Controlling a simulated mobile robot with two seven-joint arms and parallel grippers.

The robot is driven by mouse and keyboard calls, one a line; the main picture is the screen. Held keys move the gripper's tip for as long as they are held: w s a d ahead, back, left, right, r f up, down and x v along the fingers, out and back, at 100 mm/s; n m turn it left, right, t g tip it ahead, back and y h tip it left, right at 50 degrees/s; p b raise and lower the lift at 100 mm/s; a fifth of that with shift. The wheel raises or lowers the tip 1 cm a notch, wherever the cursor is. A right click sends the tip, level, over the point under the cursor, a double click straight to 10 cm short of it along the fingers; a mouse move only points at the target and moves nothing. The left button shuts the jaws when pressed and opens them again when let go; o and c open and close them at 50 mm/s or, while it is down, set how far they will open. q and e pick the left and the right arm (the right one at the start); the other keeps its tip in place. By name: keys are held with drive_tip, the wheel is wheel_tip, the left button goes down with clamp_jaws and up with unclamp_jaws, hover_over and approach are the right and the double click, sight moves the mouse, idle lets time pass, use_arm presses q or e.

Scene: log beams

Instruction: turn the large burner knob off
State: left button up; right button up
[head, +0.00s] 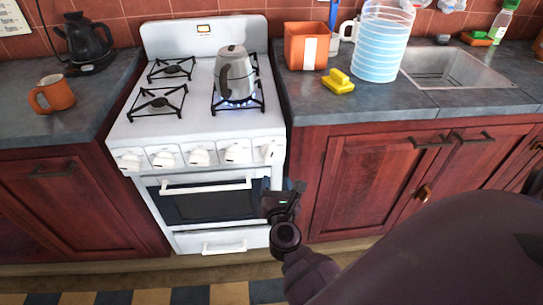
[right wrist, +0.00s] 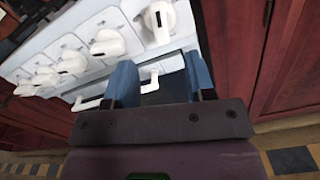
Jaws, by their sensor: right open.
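The white stove (head: 205,115) has a row of several white knobs on its front panel; the rightmost knob (head: 268,150) shows large at the top of the right wrist view (right wrist: 160,18). I cannot tell which knob is the large burner's. Blue flame (head: 240,102) burns at the front right burner, under a grey kettle (head: 234,75). My right gripper (head: 284,190) is in front of the stove's right side, below the knob row. In the right wrist view its two blue fingers (right wrist: 160,82) are apart, with nothing between them. My left gripper is not in view.
The oven door handle (head: 206,187) sticks out close to the right gripper. Red cabinets (head: 365,175) stand right of the stove. An orange box (head: 306,46), a yellow sponge-like item (head: 338,82) and a ribbed clear container (head: 383,42) stand on the right counter.

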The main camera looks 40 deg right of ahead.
sight(271, 156)
drive_tip(key=x, duration=1.1)
drive_tip(key=shift+a, duration=0.1)
drive_tip(key=c, duration=0.9)
